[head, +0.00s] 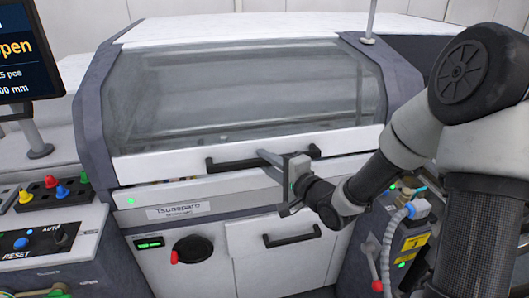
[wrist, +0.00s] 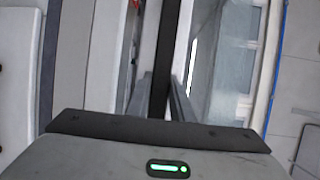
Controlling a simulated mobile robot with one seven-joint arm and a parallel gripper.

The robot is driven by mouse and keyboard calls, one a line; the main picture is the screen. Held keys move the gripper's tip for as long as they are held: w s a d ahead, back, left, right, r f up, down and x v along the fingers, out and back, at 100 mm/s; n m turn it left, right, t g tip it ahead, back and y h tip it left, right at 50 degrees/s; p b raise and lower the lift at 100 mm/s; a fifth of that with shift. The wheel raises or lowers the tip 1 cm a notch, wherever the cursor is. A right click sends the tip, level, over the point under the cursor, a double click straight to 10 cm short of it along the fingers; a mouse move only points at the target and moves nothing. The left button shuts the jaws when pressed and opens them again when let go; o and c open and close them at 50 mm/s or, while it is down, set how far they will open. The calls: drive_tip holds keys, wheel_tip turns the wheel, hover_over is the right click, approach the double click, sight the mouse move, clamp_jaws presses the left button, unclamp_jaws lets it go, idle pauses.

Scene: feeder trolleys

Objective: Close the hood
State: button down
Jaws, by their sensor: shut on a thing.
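The machine's hood (head: 135,168) has a large clear window and a white lower edge. It is lowered close to the body, with a narrow dark gap below its edge. The black hood handle (head: 232,162) runs along that edge. My gripper (head: 272,157) reaches in from the right and is shut on the handle near its right part. In the wrist view the handle (wrist: 168,40) runs as a dark bar between the two fingers of my gripper (wrist: 162,92). The fingers hide part of the handle in the head view.
A screen (head: 25,50) at the left reads "pen" at its visible edge. Below it is a button panel (head: 35,240). Under the hood are a second black handle (head: 292,236) and a round black knob (head: 193,249). A yellow-labelled unit (head: 412,245) stands at the right below my arm.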

drive_tip(key=shift+s+d+r+p, duration=0.1)
drive_tip(key=shift+s+r+p, duration=0.1)
drive_tip(key=shift+r+p, duration=0.3)
drive_tip(key=shift+s+r+p, duration=0.15)
drive_tip(key=shift+r+p, duration=0.15)
drive_tip(key=shift+r, duration=0.3)
drive_tip(key=shift+f, duration=0.1)
drive_tip(key=c, duration=1.6)
unclamp_jaws()
drive_tip(key=shift+o, duration=0.2)
drive_tip(key=shift+s, duration=0.1)
